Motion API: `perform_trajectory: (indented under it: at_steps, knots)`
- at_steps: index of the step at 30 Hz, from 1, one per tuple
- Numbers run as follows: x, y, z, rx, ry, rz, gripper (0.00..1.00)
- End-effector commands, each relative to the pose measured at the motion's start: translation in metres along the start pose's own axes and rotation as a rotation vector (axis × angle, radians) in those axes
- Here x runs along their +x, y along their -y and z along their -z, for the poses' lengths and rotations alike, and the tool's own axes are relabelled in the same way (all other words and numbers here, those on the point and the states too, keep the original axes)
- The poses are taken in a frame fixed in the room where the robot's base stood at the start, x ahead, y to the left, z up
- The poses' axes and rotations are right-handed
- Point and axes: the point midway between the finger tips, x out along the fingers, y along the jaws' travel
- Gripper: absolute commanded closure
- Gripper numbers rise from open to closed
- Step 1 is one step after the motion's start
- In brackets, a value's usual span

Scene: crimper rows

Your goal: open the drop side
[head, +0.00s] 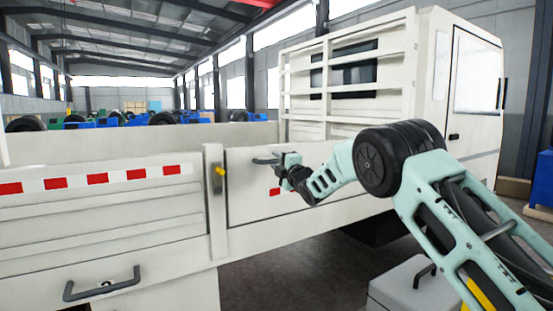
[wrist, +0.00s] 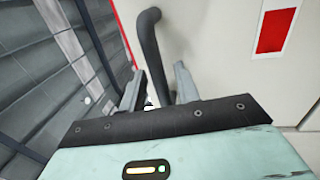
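The truck's pale drop side (head: 245,200) stands upright in the head view, right of a post with a yellow latch (head: 220,180). A dark bent handle (head: 265,161) sits near its top edge; it also shows in the wrist view (wrist: 149,40). My gripper (head: 283,166) is at this handle. In the wrist view, my gripper (wrist: 158,88) is open, one finger on each side of the handle bar, with narrow gaps showing. The handle's lower end is hidden behind my gripper's body.
Another side panel (head: 90,230) with red-white tape and its own dark handle (head: 100,285) is upright at left. The truck's slatted rack (head: 345,85) and cab (head: 465,90) stand at right. A grey box (head: 410,285) is on the floor below my arm.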

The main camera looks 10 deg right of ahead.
Motion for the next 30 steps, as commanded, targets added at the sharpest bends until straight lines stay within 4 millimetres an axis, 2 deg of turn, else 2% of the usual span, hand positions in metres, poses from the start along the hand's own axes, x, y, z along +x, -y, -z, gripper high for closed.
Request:
perform_trajectory:
  at_steps: [12, 13, 16, 30]
  knots:
    - [0.0066, 0.0002, -0.0002, 0.000, 0.000, 0.000, 0.68]
    - [0.0066, 0.0002, -0.0002, 0.000, 0.000, 0.000, 0.73]
    - [0.0065, 0.0001, -0.0002, 0.000, 0.000, 0.000, 1.00]
    - [-0.0022, 0.0066, -0.0001, -0.001, 0.000, -0.032, 1.00]
